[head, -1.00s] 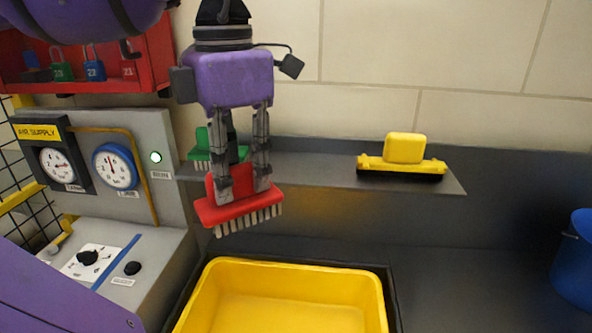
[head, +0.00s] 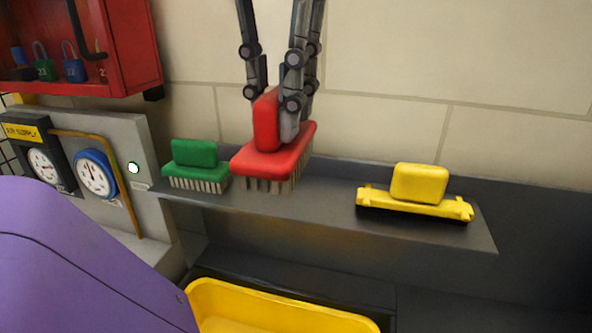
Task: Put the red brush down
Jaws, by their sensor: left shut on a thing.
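The red brush (head: 272,158) has a red block with a grip on top and pale bristles below. My left gripper (head: 274,108) is shut on its grip from above. The brush is over the left part of the dark shelf (head: 325,200), turned at an angle, its bristles close to the shelf top. I cannot tell whether the bristles touch it. My right gripper is not in view.
A green brush (head: 194,154) stands on the shelf just left of the red brush. A yellow brush (head: 418,185) stands toward the right end. Bare shelf lies between red and yellow. A yellow bin (head: 215,298) is below; a gauge panel (head: 110,132) is left.

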